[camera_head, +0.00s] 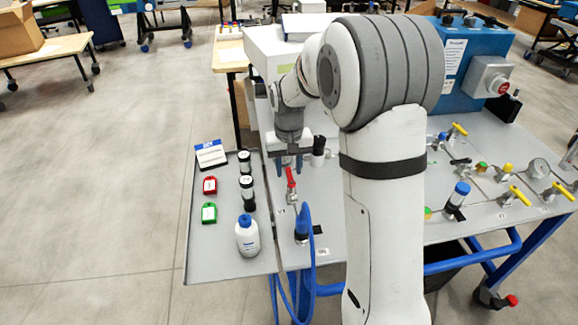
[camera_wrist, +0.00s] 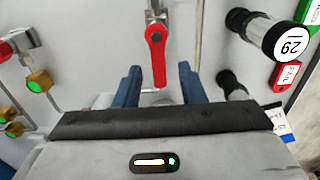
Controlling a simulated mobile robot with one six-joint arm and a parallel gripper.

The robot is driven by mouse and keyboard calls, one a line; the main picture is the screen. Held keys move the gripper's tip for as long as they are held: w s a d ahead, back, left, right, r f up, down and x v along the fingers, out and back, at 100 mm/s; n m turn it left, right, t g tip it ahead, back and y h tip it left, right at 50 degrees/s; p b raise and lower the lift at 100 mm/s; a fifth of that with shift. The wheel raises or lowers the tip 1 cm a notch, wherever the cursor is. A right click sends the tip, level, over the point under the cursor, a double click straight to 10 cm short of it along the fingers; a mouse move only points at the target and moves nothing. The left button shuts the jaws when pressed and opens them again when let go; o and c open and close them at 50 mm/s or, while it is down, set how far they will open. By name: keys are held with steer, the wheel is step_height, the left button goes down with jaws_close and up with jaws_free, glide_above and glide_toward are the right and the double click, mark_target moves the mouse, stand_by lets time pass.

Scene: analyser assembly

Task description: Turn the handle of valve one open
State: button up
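A valve with a red lever handle (camera_head: 291,180) stands on the grey panel, below my gripper in the head view. In the wrist view the red handle (camera_wrist: 156,52) points towards me, its free end reaching between the fingers. My gripper (camera_head: 290,163) points down, with its two blue fingers apart. In the wrist view my gripper (camera_wrist: 159,70) is open, one finger on each side of the handle's end, with gaps on both sides. I cannot tell whether the fingertips are level with the handle in height. My arm hides part of the panel.
A blue hose (camera_head: 308,215) rises close to the valve. On the side tray (camera_head: 215,262) are a white bottle (camera_head: 247,236), black vials (camera_head: 247,190), and red (camera_head: 210,185) and green (camera_head: 209,213) tags. Valves with yellow handles (camera_head: 520,195) and a gauge (camera_head: 539,168) are on the right.

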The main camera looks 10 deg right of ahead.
mark_target(289, 173)
steer(key=shift+r, duration=0.1)
step_height(289, 173, up, 7)
steer(key=shift+r, duration=0.3)
stand_by(0.4)
steer(key=s+d+r+t+p, duration=0.1)
steer(key=s+d+r+p, duration=0.1)
steer(key=s, duration=1)
steer(key=s+d+r+t+p, duration=0.1)
steer(key=s+d+r+p, duration=0.1)
steer(key=s, duration=1.1)
steer(key=shift+r+t+p, duration=0.3)
steer(key=shift+r+p, duration=0.2)
steer(key=shift+r, duration=0.1)
